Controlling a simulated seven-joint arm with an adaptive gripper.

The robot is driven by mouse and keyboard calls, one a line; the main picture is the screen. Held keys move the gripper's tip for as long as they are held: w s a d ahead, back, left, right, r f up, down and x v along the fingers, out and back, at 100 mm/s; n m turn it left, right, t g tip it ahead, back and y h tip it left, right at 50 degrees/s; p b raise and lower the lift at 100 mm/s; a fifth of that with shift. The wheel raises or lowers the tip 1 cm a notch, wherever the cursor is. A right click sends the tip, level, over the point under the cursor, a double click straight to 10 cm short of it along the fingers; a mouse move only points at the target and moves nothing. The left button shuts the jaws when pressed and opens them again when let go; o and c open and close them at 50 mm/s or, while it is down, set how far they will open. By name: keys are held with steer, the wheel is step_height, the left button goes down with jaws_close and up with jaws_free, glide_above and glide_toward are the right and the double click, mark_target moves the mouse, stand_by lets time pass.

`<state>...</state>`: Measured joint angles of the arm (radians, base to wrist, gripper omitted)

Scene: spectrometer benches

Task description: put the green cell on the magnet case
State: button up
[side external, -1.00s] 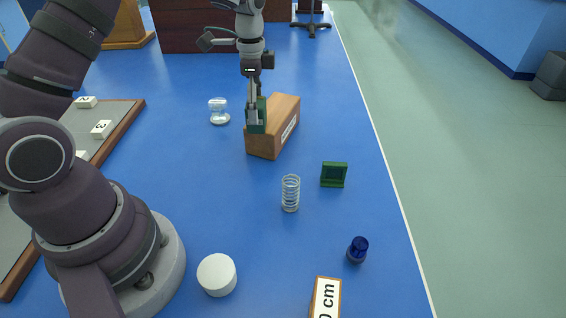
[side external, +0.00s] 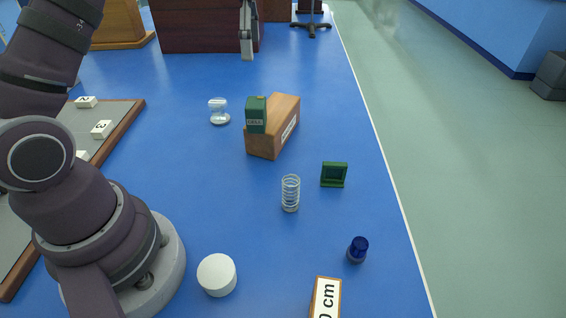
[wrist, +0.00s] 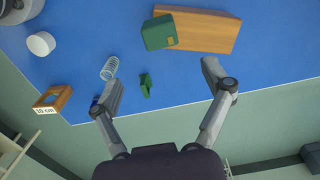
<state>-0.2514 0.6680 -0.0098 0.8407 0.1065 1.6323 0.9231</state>
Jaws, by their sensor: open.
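The green cell (side external: 256,115), a small box labelled CELL, stands upright on the near left end of a long wooden box (side external: 276,141), which I take for the magnet case. The label on the wooden box's side is too small to read. In the wrist view the green cell (wrist: 159,33) rests over the left end of the wooden box (wrist: 208,31). My gripper (side external: 247,57) is above and behind them in the side view, clear of the cell. In the wrist view its two fingers are spread wide and empty (wrist: 161,83).
A metal spring (side external: 290,193), a small green frame (side external: 334,175), a dark blue jar (side external: 357,250) and a white cylinder (side external: 217,275) stand nearer. An hourglass (side external: 219,111) is left of the wooden box. A wooden block marked in cm (side external: 326,298) is at the front.

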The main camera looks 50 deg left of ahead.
steer(key=s+d+r+n+t, duration=0.3)
steer(key=s+d+r+n, duration=0.1)
steer(key=s+d, duration=0.15)
steer(key=s+d+f+n+t, duration=0.2)
steer(key=s+f+n, duration=0.2)
steer(key=s, duration=0.5)
steer(key=shift+s+f+n+t, duration=0.25)
steer(key=shift+f+n+t, duration=0.05)
steer(key=shift+n, duration=0.2)
